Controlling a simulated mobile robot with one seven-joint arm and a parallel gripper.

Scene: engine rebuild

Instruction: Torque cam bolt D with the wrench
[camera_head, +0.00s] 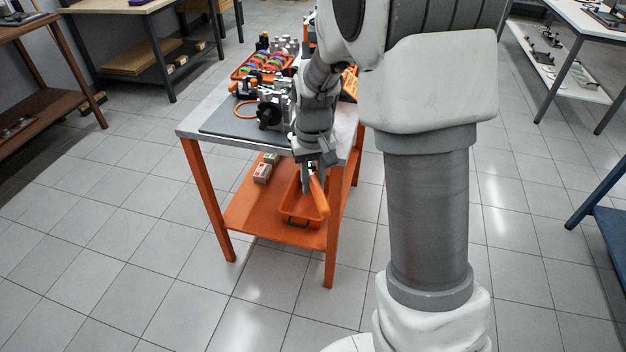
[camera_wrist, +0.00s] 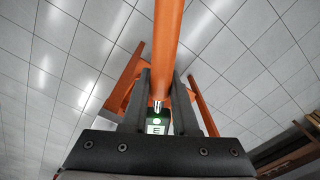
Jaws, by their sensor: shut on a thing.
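My gripper (camera_head: 312,178) hangs at the front right corner of the orange work table, beside and below its top edge. It is shut on the wrench, whose orange handle (camera_head: 319,194) points down and outward. In the wrist view the wrench (camera_wrist: 168,45) runs up between the two dark fingers of my gripper (camera_wrist: 161,90); a lit display with a green light shows near the palm. The engine block (camera_head: 271,108), with a dark round part in front, stands on the table top, apart from the wrench. Cam bolt D cannot be made out.
The table top (camera_head: 190,127) carries a grey mat and an orange rack (camera_head: 248,72) of coloured rings. On the lower shelf (camera_head: 243,212) are an orange bin (camera_head: 303,214), below my gripper, and small boxes (camera_head: 264,170). Open tiled floor lies in front.

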